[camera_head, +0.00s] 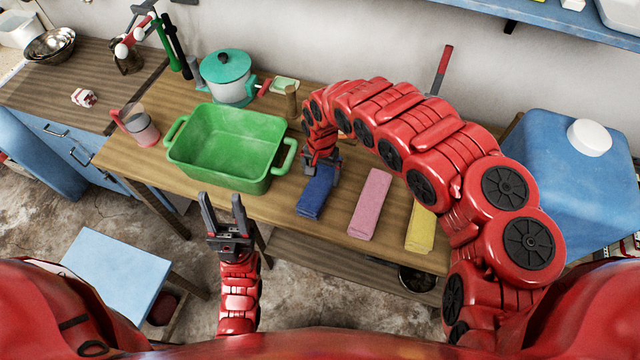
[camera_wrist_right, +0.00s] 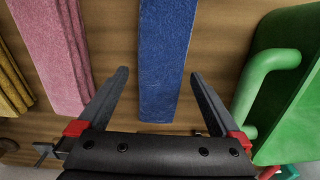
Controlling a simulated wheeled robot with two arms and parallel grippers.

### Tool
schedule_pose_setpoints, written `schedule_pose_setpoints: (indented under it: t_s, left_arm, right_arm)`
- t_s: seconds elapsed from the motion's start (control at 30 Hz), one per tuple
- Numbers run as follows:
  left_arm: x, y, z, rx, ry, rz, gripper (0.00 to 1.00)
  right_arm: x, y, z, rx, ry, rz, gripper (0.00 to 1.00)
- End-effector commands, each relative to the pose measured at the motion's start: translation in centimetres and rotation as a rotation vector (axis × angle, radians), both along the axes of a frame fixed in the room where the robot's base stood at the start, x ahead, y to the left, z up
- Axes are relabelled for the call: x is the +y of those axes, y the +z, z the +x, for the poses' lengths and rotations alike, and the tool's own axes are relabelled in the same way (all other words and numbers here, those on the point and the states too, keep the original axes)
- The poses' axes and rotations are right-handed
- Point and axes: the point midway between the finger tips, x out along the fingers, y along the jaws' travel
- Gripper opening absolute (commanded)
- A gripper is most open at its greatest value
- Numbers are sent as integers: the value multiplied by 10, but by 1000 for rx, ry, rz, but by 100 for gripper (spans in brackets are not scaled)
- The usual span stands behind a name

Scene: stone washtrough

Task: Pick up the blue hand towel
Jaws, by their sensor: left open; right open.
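The blue hand towel (camera_head: 314,196) lies folded on the wooden table, between the green tub and the pink towel. My right gripper (camera_head: 322,172) is over its far end, with the arm reaching in from the right and partly hiding that end. In the right wrist view the blue towel (camera_wrist_right: 164,50) runs between the two open fingers of the right gripper (camera_wrist_right: 158,88); nothing is gripped. I cannot tell the exact height above the table. My left gripper (camera_head: 224,212) is open and empty, in front of the table's near edge.
The green tub (camera_head: 222,176) stands left of the blue towel, its handle close to the right gripper. A pink towel (camera_head: 369,204) and a yellow towel (camera_head: 421,228) lie to the right. A teal-lidded pot (camera_head: 228,92) stands behind the tub. A blue stool (camera_head: 112,268) is at lower left.

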Motion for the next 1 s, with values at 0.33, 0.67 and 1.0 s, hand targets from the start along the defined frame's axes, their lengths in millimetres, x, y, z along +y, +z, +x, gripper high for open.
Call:
schedule_pose_setpoints:
  t_s: [0.33,0.67,1.0]
  left_arm:
    - [0,15,0,0,0,0,50]
    - [0,17,0,0,0,0,50]
    - [0,17,0,0,0,0,50]
  right_arm:
    - [4,-29,-2,5,-1,2,100]
    - [3,-51,1,0,-1,1,100]
    - [3,-51,1,0,-1,0,78]
